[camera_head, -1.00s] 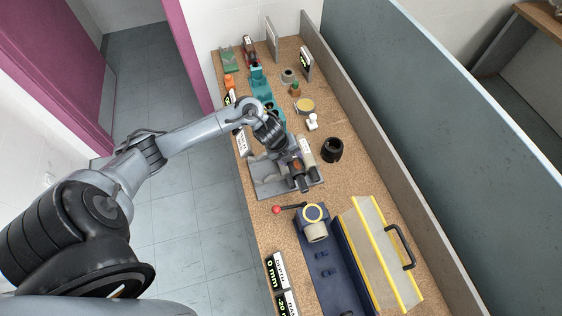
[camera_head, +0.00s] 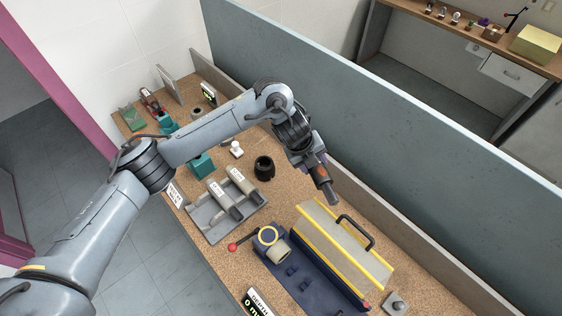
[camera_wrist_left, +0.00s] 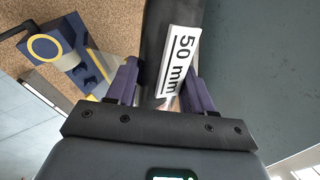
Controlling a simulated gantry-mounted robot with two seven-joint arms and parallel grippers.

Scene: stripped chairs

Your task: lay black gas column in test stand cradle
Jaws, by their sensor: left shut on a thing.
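My left gripper (camera_head: 313,165) is shut on the black gas column (camera_head: 326,190), which points down and to the right, held in the air above the back side of the bench. In the left wrist view the black column (camera_wrist_left: 158,30) sits between the purple fingers (camera_wrist_left: 160,88), with a white "50 mm" label. The dark blue test stand (camera_head: 302,280) lies below and left of it, with a yellow-ringed head (camera_head: 268,236) and a red-knobbed lever (camera_head: 233,246). Its cradle details are too small to tell.
A grey rack (camera_head: 207,232) holds two grey columns with white labels. A yellow-edged guard with a black handle (camera_head: 355,232) stands along the test stand's back side. A black cup (camera_head: 264,167) stands behind the rack. A blue-grey partition (camera_head: 400,150) runs behind the bench.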

